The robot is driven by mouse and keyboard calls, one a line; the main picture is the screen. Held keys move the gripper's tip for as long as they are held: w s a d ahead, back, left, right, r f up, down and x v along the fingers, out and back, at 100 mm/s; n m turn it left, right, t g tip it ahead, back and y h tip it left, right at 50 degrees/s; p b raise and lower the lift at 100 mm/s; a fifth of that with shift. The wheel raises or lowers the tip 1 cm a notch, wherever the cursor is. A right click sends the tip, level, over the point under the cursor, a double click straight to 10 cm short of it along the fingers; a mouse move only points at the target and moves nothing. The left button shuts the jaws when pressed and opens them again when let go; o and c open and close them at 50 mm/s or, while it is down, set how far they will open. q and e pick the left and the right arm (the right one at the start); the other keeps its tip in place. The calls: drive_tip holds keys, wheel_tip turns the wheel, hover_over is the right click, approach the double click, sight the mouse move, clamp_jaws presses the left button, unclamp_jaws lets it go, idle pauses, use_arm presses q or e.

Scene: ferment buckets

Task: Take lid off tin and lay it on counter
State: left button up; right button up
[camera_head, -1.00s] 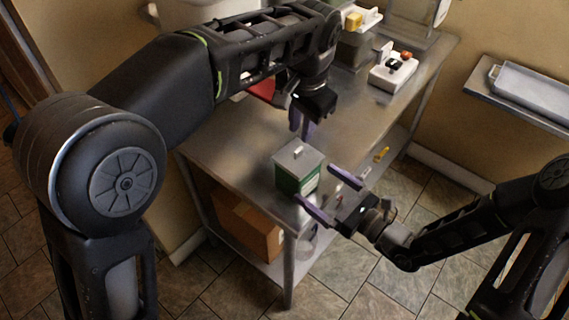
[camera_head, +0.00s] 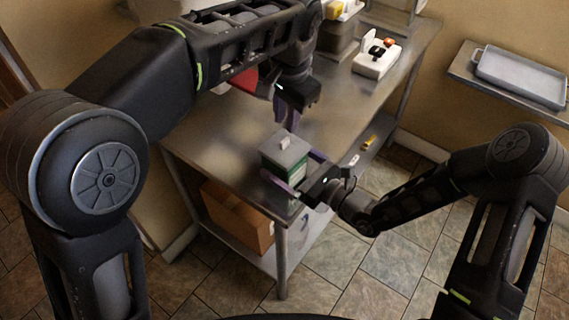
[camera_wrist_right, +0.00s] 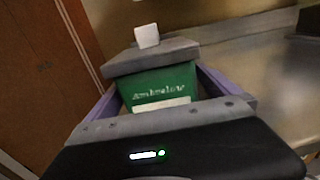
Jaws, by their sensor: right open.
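The green tin (camera_head: 285,174) stands on the near part of the metal counter. Its grey lid (camera_head: 284,152), with a small pale knob, is on top of it. In the right wrist view the tin (camera_wrist_right: 160,90) shows lettering on its front, and the lid (camera_wrist_right: 150,60) sits over it. My right gripper (camera_head: 292,168) is open, with its purple fingers on either side of the tin below the lid; contact is unclear. My left gripper (camera_head: 287,118) hangs above and just behind the tin, apart from the lid. Its finger gap is not clear.
The metal counter (camera_head: 215,135) has bare room left of the tin. A white device (camera_head: 376,60) sits farther back. A red object (camera_head: 245,82) is partly hidden behind my left arm. A cardboard box (camera_head: 240,218) is on the lower shelf. A grey tray (camera_head: 520,78) lies on the right shelf.

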drive_tip(key=shift+w+a, duration=0.3)
drive_tip(key=shift+c, duration=0.2)
